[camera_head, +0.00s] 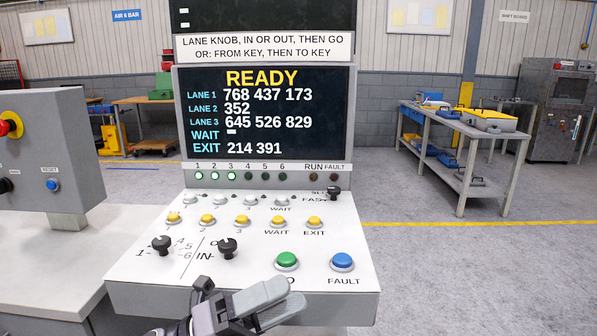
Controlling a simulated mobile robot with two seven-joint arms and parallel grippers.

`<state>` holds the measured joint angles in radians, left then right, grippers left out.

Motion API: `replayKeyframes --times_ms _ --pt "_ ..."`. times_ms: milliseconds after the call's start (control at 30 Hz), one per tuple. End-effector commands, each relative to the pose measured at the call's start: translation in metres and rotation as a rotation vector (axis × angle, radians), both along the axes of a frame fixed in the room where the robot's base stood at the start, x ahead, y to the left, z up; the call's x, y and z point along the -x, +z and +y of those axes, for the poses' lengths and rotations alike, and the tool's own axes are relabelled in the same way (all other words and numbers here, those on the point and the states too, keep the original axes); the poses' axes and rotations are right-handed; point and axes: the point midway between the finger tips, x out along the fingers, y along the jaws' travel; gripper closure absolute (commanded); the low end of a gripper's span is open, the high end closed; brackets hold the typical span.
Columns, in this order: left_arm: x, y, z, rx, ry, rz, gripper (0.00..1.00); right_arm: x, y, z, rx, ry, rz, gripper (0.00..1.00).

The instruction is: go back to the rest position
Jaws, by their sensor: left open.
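My left gripper (281,304) is low in the head view, in front of the lower edge of the control panel (130,268). Its grey fingers point right, below the green button (286,261), and hide part of that button's label. It holds nothing that I can see. I cannot tell whether it touches the panel. The panel carries a lane knob (161,244), an IN/OUT knob (228,248) and a blue FAULT button (342,261). The screen (265,115) above reads READY, with numbers for lanes 1, 2, 3 and EXIT. My right gripper is not in view.
A grey box with a red and yellow stop button (10,125) stands at left on a pale counter (45,262). A grey workbench (460,150) with bins and a machine (558,110) stand at back right. The floor right of the panel is clear.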

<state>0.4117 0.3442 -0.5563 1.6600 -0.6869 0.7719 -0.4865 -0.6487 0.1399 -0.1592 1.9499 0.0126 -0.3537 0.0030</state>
Motion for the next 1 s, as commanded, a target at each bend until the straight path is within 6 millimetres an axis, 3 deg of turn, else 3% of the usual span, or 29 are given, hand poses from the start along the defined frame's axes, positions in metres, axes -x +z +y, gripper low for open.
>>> replayKeyframes --times_ms 267,467,600,733,900,1000 --pt "-0.016 -0.072 0.053 0.337 0.244 0.664 0.36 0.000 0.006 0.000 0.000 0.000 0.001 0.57" --pt "0.001 -0.157 0.101 0.563 0.431 1.145 0.36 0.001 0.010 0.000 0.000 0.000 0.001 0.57" --pt "0.038 -0.223 0.132 0.719 0.572 1.478 0.36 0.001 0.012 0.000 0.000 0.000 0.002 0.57" --pt "0.085 -0.275 0.155 0.847 0.695 1.746 0.36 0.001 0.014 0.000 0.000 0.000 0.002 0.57" --pt "0.135 -0.315 0.170 0.957 0.811 1.971 0.36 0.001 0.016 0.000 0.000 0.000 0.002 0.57" --pt "0.150 -0.324 0.174 0.987 0.844 2.030 0.36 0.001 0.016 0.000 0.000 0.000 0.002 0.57"
